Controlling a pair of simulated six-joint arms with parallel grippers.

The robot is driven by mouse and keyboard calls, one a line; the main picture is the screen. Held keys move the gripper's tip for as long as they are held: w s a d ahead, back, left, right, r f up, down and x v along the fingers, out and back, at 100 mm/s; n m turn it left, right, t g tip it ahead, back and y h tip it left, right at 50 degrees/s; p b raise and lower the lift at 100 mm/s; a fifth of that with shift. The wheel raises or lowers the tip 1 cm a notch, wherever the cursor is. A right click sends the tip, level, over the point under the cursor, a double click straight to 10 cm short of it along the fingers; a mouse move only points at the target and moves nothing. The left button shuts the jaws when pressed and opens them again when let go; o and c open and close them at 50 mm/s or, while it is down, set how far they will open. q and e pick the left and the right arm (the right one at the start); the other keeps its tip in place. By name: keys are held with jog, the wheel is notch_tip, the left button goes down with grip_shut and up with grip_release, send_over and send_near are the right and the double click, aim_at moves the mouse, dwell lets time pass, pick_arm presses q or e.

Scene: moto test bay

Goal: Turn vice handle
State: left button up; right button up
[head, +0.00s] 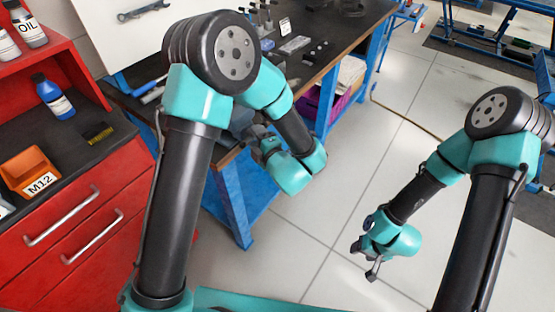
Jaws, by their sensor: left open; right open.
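The vice (240,118) seems to be the grey-blue body at the near edge of the dark workbench, mostly hidden behind my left arm. Its handle cannot be made out. My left gripper (256,136) is at the bench's near edge, close beside that grey-blue body. It is open, but its fingers are small and partly covered, and I cannot tell whether it touches anything. My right gripper (364,260) is open and empty over the bare floor, well to the right of the bench.
The workbench (335,43) has blue legs and carries small tools and parts. On the left stands a red cabinet (95,228) with a blue bottle (54,98), an OIL bottle (28,28) and an orange M12 bin (30,172). The tiled floor (330,215) between my arms is clear.

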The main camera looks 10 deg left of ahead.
pick_arm(q)
jog(key=v, duration=1.6)
jog(key=shift+d, duration=0.1)
jog(key=w+a+f+m+g+h, duration=0.2)
jog(key=w+a+f+m+h, duration=0.25)
jog(key=f, duration=0.45)
jog(key=w+a+f+m+g+h, duration=0.2)
jog(key=a+f+m+h, duration=0.2)
jog(key=a+f+m, duration=0.3)
jog(key=s+a+f+m+g+h, duration=0.3)
jog(key=s+f+m+g, duration=0.1)
jog(key=s+f+m, duration=0.1)
jog(key=s+a+f+m+g+h, duration=0.3)
jog(key=s+f+m+g, duration=0.1)
jog(key=s+f+m, duration=0.2)
jog(key=s+f, duration=0.1)
jog(key=s, duration=0.1)
jog(key=shift+s+a+f+h, duration=0.15)
jog(key=shift+s+f+h, duration=0.15)
jog(key=shift+s+h, duration=0.05)
